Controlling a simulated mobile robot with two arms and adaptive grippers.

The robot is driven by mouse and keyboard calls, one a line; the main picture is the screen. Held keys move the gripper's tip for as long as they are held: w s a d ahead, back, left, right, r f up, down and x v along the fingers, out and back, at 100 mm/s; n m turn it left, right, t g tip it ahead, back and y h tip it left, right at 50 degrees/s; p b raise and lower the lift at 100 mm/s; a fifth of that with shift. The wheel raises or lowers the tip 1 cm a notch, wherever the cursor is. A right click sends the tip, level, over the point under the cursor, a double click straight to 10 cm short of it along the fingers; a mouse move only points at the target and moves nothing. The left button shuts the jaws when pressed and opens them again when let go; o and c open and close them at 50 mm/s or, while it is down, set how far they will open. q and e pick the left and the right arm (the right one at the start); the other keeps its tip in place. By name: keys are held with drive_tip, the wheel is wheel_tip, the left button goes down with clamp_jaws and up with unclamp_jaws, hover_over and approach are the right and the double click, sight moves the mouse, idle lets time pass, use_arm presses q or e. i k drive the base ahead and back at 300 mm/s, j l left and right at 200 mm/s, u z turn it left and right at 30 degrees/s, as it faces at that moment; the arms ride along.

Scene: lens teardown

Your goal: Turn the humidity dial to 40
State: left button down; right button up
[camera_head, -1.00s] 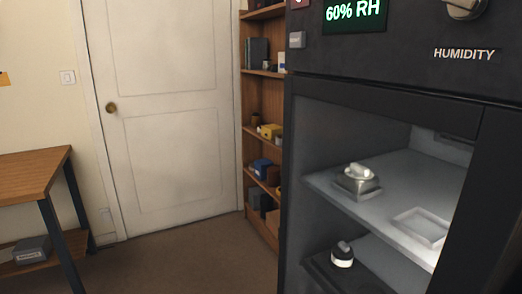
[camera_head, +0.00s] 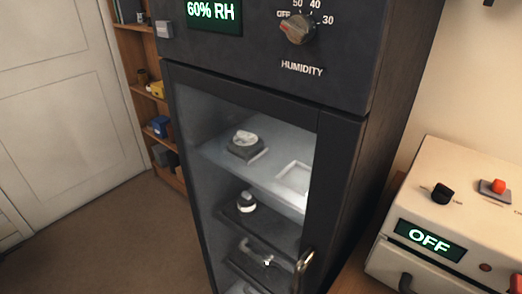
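The humidity dial (camera_head: 297,28) is a worn knob with an orange-brown face on the upper front panel of the dark cabinet (camera_head: 345,60). Marks OFF, 50, 40 and 30 run around it, and the HUMIDITY label (camera_head: 302,68) is below. The pointer seems to face the OFF side, but I cannot tell exactly. A green display (camera_head: 214,12) left of the dial reads 60% RH. Neither of my grippers shows in the head view.
The cabinet's glass door, with a metal handle (camera_head: 303,270), appears shut; shelves inside hold small parts. At right, a cream machine (camera_head: 450,215) shows OFF, with a black knob and a red button. A bookshelf (camera_head: 135,50) and white door stand left. Brown floor (camera_head: 120,240) is clear.

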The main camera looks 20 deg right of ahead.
sight(299, 28)
drive_tip(key=j+z, duration=0.15)
drive_tip(key=z, duration=1.25)
drive_tip(key=k+j, duration=0.2)
drive_tip(key=j, duration=0.15)
drive_tip(key=k+j+z, duration=0.15)
drive_tip(key=j, duration=0.2)
drive_tip(key=k+j, duration=0.2)
drive_tip(key=j, duration=0.15)
